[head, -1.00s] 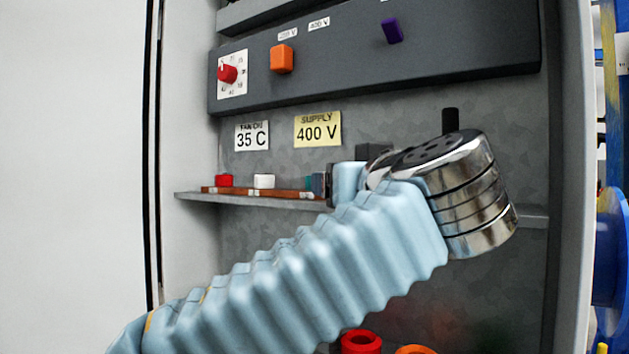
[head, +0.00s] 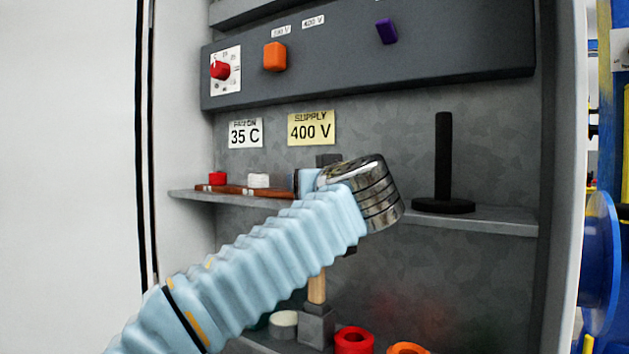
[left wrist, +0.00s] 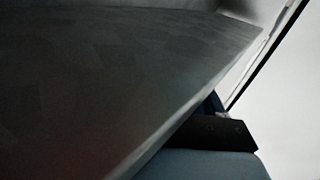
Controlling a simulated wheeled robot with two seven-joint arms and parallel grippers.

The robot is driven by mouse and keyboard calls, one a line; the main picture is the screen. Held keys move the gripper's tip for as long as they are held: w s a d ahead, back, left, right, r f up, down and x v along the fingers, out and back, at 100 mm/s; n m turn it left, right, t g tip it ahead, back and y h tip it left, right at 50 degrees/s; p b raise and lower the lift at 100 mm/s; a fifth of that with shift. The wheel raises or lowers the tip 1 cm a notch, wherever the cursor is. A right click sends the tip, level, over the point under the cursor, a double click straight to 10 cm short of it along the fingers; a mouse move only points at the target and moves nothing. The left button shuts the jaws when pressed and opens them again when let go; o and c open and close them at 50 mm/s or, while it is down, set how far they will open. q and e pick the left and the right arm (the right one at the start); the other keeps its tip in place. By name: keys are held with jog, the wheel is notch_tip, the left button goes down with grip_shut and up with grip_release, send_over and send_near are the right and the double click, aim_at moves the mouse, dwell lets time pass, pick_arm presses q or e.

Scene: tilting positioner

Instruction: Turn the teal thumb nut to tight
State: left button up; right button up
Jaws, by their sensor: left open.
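I cannot see the teal thumb nut now; my left arm covers the right end of the brown strip (head: 240,190) on the shelf, where a teal piece showed earlier. A red piece (head: 217,178) and a white piece (head: 258,180) stand on that strip. My left arm, in a pale blue ribbed sleeve with a chrome wrist, reaches in from the lower left. My left gripper (head: 328,160) is mostly hidden behind it; it is open. I cannot tell whether it touches anything. The left wrist view shows mostly a dark grey surface, close up. My right gripper is out of view.
A black post on a round base (head: 443,165) stands on the shelf (head: 505,222) at right. Above is a dark panel (head: 330,65) with red, orange and purple knobs. Below are a wooden-handled tool (head: 316,325), a red ring (head: 354,340) and an orange ring (head: 408,349).

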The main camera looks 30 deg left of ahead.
pick_arm(q)
jog(key=c, duration=1.1)
jog(key=shift+o, duration=0.2)
